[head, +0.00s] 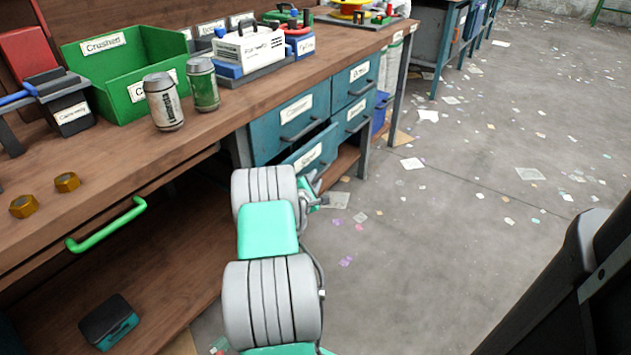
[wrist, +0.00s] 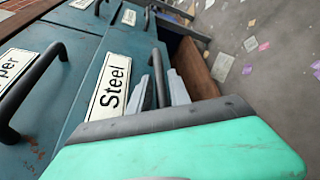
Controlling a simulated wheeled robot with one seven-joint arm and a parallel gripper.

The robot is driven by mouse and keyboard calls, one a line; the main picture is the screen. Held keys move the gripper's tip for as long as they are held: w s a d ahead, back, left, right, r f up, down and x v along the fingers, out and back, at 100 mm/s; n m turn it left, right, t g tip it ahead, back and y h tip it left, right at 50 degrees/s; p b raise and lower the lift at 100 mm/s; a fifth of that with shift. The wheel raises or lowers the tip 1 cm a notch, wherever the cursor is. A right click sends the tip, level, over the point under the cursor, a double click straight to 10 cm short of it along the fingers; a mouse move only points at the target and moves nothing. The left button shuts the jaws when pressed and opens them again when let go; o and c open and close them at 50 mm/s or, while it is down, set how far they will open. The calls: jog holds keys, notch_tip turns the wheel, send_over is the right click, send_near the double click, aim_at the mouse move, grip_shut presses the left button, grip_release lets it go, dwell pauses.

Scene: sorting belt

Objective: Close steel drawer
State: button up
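The steel drawer (head: 312,148) is the lower left one of the blue drawers under the workbench. Its front stands out from the cabinet, so it is partly open, with a dark gap above the front. In the wrist view its white "Steel" label (wrist: 113,88) and dark bar handle (wrist: 159,80) show close up. My gripper (wrist: 160,88) is at this handle. Its two grey fingers stand apart, with the handle bar showing between them; whether they touch it is unclear. In the head view my arm mostly hides my gripper and the handle.
Other blue drawers (head: 289,117) beside and above look shut. On the workbench top (head: 120,165) are a green bin (head: 97,67), two cans (head: 164,102) and two brass nuts (head: 67,182). A green handle (head: 106,227) juts from the bench front. The floor at right is open, with scattered paper scraps.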

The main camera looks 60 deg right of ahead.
jog(key=shift+x, duration=1)
jog(key=shift+s, duration=0.1)
grip_shut()
jog(key=shift+a, duration=0.1)
dwell(0.4)
